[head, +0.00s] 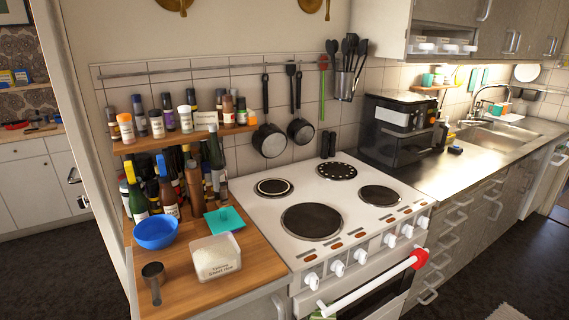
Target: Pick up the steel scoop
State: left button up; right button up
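Neither of my grippers shows in the head view.
A teal square lid (224,219) lies behind the white container. Several bottles (170,192) crowd the back of the wooden counter (188,295) under a spice shelf (185,138). The white cooker (330,213) stands to the right with bare hotplates. The counter's front left is clear.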

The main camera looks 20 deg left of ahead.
aim_at(154, 273)
jog(key=u, duration=1.55)
jog(key=j, duration=0.25)
jog(key=j+z, duration=0.6)
